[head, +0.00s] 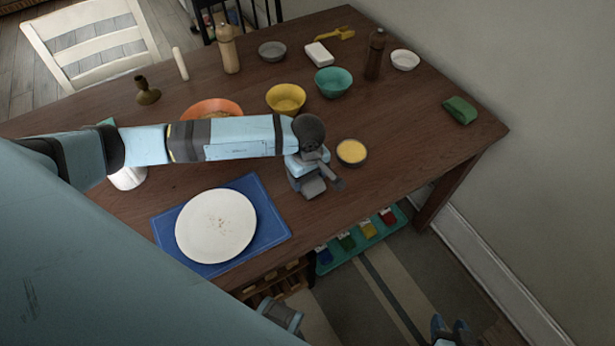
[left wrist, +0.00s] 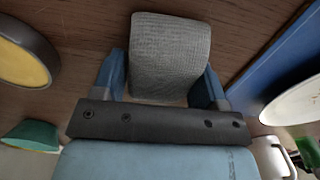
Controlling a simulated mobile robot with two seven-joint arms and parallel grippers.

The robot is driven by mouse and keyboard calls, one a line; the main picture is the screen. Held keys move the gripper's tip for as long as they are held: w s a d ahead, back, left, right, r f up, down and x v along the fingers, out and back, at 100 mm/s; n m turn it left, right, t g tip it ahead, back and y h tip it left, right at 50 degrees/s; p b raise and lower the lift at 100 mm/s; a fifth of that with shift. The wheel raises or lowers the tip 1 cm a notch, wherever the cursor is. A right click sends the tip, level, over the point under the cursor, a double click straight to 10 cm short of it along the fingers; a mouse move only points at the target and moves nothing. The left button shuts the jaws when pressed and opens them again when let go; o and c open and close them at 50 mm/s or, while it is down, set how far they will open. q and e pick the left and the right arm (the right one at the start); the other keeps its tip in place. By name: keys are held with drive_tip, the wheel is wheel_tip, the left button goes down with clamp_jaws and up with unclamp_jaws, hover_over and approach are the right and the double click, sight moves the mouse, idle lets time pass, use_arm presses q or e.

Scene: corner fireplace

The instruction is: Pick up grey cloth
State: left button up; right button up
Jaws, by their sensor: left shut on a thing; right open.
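The grey cloth (left wrist: 170,50) is a light grey, woven, folded piece between the two blue fingers of my left gripper (left wrist: 162,85) in the left wrist view. My left gripper (head: 322,185) is shut on it, over the front part of the wooden table in the head view. There a small grey patch of the cloth (head: 313,188) shows at the fingers; the rest is hidden by the gripper. I cannot tell whether the cloth touches the table. My right gripper (head: 451,328) is open and empty at the bottom edge, over the floor, partly cut off.
A white plate (head: 216,226) lies on a blue placemat (head: 270,205) left of my left gripper. Yellow (head: 286,98) and teal (head: 333,81) bowls stand behind. The table's right side is mostly clear.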

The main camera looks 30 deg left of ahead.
use_arm(q)
wheel_tip(320, 180, up, 19)
drive_tip(key=shift+r, duration=0.15)
idle(0.4)
drive_tip(key=shift+o, duration=0.9)
drive_tip(key=shift+c, duration=0.5)
idle(0.3)
